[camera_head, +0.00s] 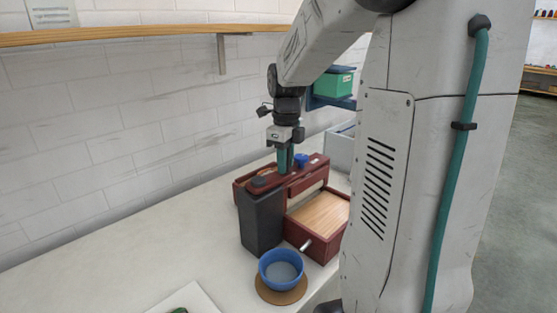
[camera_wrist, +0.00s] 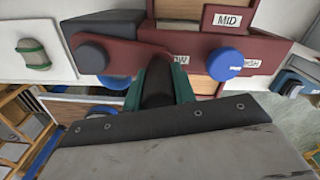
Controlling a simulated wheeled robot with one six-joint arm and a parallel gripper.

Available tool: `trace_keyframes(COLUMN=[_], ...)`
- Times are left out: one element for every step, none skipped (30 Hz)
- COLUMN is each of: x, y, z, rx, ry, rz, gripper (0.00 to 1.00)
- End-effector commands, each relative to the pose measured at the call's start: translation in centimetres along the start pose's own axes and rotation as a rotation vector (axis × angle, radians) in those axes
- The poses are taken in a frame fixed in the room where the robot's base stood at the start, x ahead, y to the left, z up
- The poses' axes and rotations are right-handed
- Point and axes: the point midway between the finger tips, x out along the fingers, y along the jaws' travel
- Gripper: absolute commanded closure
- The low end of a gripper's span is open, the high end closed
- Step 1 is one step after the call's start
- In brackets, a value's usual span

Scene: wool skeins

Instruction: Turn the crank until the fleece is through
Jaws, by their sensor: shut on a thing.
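A dark red machine (camera_head: 310,170) with a black side panel stands on the pale counter. Its crank (camera_wrist: 125,50) is a dark red arm running from a round dark hub (camera_wrist: 90,57) to an upright dark handle (camera_wrist: 158,85). My gripper (camera_wrist: 160,82) has its teal fingers shut around that handle; it shows above the machine's top in the head view (camera_head: 285,163). A blue knob (camera_wrist: 225,64) sits beside labels, of which MID is clear. A wooden surface in a red frame (camera_head: 320,213) is at the machine's front. I cannot make out any fleece.
A blue bowl (camera_head: 281,268) stands on a round cork mat (camera_head: 280,296) in front of the machine. A white sheet (camera_head: 187,299) with a green item lies at the front left. A grey bin (camera_head: 341,148) is behind. A wooden shelf (camera_head: 120,33) runs along the wall above.

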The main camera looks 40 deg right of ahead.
Motion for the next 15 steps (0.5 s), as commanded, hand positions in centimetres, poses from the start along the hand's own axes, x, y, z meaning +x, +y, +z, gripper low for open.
trace_keyframes(x=[-0.09, -0.08, -0.08, -0.07, -0.07, -0.06, -0.05, -0.05, -0.04, -0.03, -0.03, -0.02, -0.02, -0.01, 0.00], y=[-0.04, -0.05, -0.05, -0.05, -0.05, -0.04, -0.03, -0.02, -0.01, 0.00, 0.00, 0.01, 0.02, 0.02, 0.02], z=[-0.17, -0.22, -0.26, -0.28, -0.29, -0.30, -0.30, -0.30, -0.30, -0.31, -0.31, -0.31, -0.31, -0.31, -0.31], rx=[-0.001, -0.001, -0.001, -0.001, -0.002, -0.002, -0.002, -0.002, -0.002, -0.002, -0.003, -0.003, -0.003, -0.003, -0.003], ry=[0.002, 0.002, 0.002, 0.002, 0.003, 0.003, 0.003, 0.003, 0.003, 0.004, 0.004, 0.004, 0.004, 0.004, 0.004], rz=[-0.001, -0.001, -0.001, 0.000, 0.000, 0.000, 0.000, 0.001, 0.001, 0.001, 0.001, 0.002, 0.002, 0.002, 0.002], gripper=[1.00, 1.00, 1.00, 1.00, 1.00, 1.00, 1.00, 1.00, 1.00, 1.00, 1.00, 1.00, 1.00, 1.00, 0.62])
